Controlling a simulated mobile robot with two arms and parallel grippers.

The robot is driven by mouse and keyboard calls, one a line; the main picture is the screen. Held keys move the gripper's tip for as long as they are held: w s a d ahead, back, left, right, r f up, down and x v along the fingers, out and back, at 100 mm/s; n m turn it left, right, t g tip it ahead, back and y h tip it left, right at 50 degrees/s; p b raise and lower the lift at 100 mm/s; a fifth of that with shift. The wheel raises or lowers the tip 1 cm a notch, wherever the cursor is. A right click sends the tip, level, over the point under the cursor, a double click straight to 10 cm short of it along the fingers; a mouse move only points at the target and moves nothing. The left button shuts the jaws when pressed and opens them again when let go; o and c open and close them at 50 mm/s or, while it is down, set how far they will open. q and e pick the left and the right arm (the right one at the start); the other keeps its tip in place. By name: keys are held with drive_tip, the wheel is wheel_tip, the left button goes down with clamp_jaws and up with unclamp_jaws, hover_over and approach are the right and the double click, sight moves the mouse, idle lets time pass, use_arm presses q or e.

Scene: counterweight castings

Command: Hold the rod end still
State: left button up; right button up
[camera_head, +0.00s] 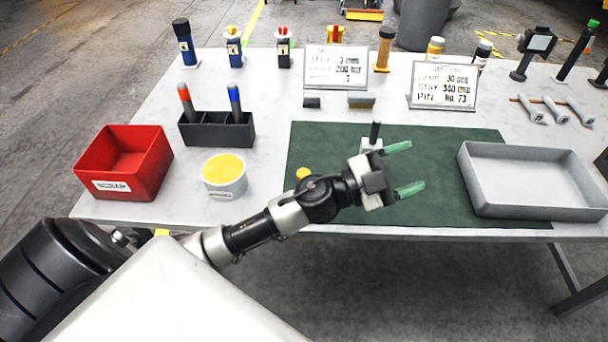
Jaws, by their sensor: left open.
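My left gripper (404,168) reaches in from the left over the green mat (460,145). Its two green fingers are spread apart and point right, with nothing visible between them. A dark upright pin (375,130) on a small light block shows just behind the gripper; the wrist hides its lower part, and I cannot tell if it is the rod end. Several grey fittings (555,110) with shanks lie on a thin rail at the far right, well away from the gripper. My right gripper is not in view.
A grey tray (540,211) sits right of the gripper, overlapping the mat. A red scrap bin (152,177), a tub with yellow contents (240,187) and a black marker holder (220,138) stand left. Two sign cards (335,66) (443,85) stand behind.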

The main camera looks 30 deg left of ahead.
use_arm(q)
drive_tip(key=d+f+m+g+h, duration=0.1)
drive_tip(key=d+m+g+h, duration=0.1)
drive_tip(key=m+g, duration=0.45)
drive_tip(key=g+y, duration=0.9)
drive_tip(key=y, duration=0.8)
hover_over(304, 170)
wheel_tip(304, 170, down, 5)
drive_tip(key=shift+f+n, duration=0.15)
drive_tip(key=shift+n, duration=0.3)
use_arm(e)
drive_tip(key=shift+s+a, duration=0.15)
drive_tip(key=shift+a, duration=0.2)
use_arm(q)
drive_tip(key=shift+f+p, duration=0.4)
drive_tip(key=shift+f, duration=2.45)
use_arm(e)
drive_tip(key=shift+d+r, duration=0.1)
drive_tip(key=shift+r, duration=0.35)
